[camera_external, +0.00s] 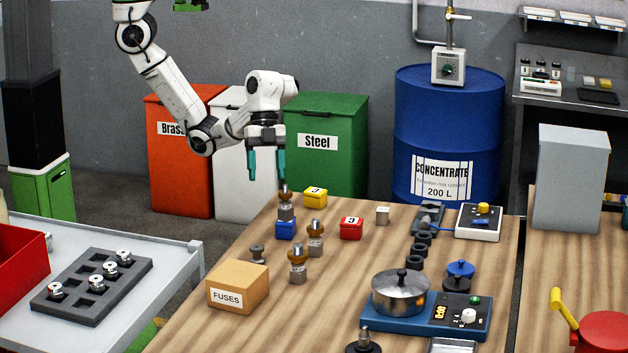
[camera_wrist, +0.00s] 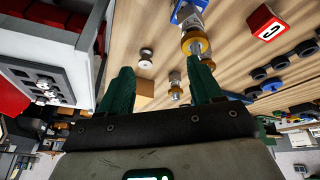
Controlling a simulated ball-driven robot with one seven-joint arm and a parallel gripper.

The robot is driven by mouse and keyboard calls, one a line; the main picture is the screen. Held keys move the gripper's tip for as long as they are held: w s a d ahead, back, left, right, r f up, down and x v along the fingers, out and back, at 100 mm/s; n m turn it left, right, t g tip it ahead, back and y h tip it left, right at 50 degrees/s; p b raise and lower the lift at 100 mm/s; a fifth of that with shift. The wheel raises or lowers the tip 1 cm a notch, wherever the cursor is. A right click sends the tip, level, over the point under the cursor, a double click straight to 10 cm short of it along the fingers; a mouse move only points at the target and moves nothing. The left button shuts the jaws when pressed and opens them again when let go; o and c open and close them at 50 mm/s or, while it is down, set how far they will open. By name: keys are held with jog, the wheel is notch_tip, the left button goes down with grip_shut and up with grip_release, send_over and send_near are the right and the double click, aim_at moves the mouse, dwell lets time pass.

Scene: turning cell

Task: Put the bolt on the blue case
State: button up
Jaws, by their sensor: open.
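The blue case (camera_external: 286,230) is a small block near the table's left side; it also shows in the wrist view (camera_wrist: 181,14). A grey metal part with a brass-coloured collar (camera_external: 286,209) appears to stand upright on it. Two similar upright parts stand in front, one to the right (camera_external: 315,240) and one nearer (camera_external: 298,268). A small grey spool-shaped piece (camera_external: 257,253) stands to the left. I cannot tell for certain which piece is the bolt. My gripper (camera_external: 267,180) is open and empty, pointing down, its right finger just above the part at the blue case.
A yellow case (camera_external: 315,196) and a red case (camera_external: 351,228) stand close by. A fuses box (camera_external: 238,287) is at the front left. A pot (camera_external: 400,293) on a blue hotplate and several black rings are to the right. Bare wood lies between.

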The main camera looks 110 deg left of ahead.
jog(key=s+d+f+n, duration=0.1)
jog(key=s+f+n, duration=0.2)
jog(key=s+f, duration=0.3)
jog(key=s+a+f+n+y, duration=0.2)
jog(key=s+a+f, duration=0.3)
jog(key=s, duration=0.4)
jog(key=s+a+f+n+y, duration=0.2)
jog(key=s+a+f+n, duration=0.3)
jog(key=s, duration=0.5)
notch_tip(320, 180, down, 2)
jog(key=shift+f+n+g, duration=0.25)
jog(key=shift+n+g, duration=0.05)
jog(key=shift+g, duration=0.1)
